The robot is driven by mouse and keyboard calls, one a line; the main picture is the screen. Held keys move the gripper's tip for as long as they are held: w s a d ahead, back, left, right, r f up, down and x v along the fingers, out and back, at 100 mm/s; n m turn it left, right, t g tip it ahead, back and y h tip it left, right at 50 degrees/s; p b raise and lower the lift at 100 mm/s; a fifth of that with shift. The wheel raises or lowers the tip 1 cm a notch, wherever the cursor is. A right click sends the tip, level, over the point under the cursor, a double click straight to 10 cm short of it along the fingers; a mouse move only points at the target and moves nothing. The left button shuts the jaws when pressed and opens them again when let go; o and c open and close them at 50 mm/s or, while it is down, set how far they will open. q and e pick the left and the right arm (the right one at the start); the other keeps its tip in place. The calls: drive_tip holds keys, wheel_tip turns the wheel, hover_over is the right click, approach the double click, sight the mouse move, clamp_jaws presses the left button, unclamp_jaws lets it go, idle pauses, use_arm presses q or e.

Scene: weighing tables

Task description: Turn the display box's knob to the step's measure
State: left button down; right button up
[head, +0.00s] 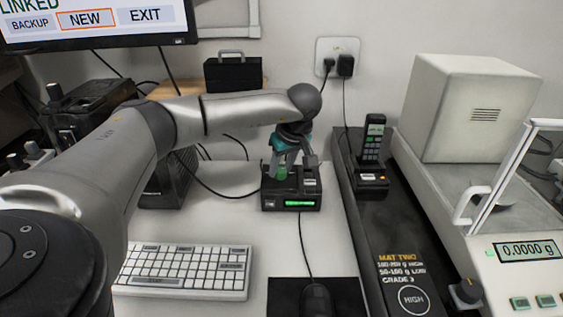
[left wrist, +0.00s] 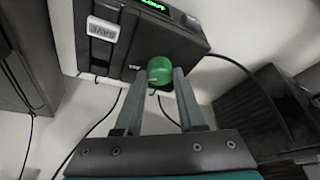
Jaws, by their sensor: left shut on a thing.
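The display box (head: 270,203) is a small black box with a lit green display (head: 299,203); I cannot make out its reading. In the left wrist view the box (left wrist: 150,35) fills the top, with a light SAVE button (left wrist: 103,29) and a round green knob (left wrist: 161,70). The knob (head: 281,174) shows only partly in the head view. My left gripper (left wrist: 165,84) has its two grey fingers closed on the knob's sides. In the head view the left gripper (head: 285,162) reaches down over the box's top. My right gripper is not in view.
A keyboard (head: 185,271) and a mouse (head: 316,300) lie in front of the box. A black mat marked MAT TWO (head: 402,235) holds a phone in its cradle (head: 370,180). A scale reading 0.0000 g (head: 527,249) stands at right; a monitor (head: 95,22) at upper left.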

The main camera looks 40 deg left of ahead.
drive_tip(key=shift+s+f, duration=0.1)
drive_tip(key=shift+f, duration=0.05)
use_arm(q)
drive_tip(key=c, duration=0.5)
unclamp_jaws()
drive_tip(key=shift+r, duration=0.15)
drive_tip(key=shift+d+r, duration=0.1)
drive_tip(key=shift+r, duration=0.15)
drive_tip(key=p+v, duration=0.5)
drive_tip(key=v, duration=0.9)
drive_tip(key=shift+r, duration=0.25)
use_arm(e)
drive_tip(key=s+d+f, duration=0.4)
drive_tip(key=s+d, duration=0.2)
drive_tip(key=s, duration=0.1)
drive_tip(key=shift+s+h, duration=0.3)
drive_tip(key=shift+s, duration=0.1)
use_arm(q)
drive_tip(key=shift+s+d+f, duration=0.1)
drive_tip(key=shift+s+d, duration=0.05)
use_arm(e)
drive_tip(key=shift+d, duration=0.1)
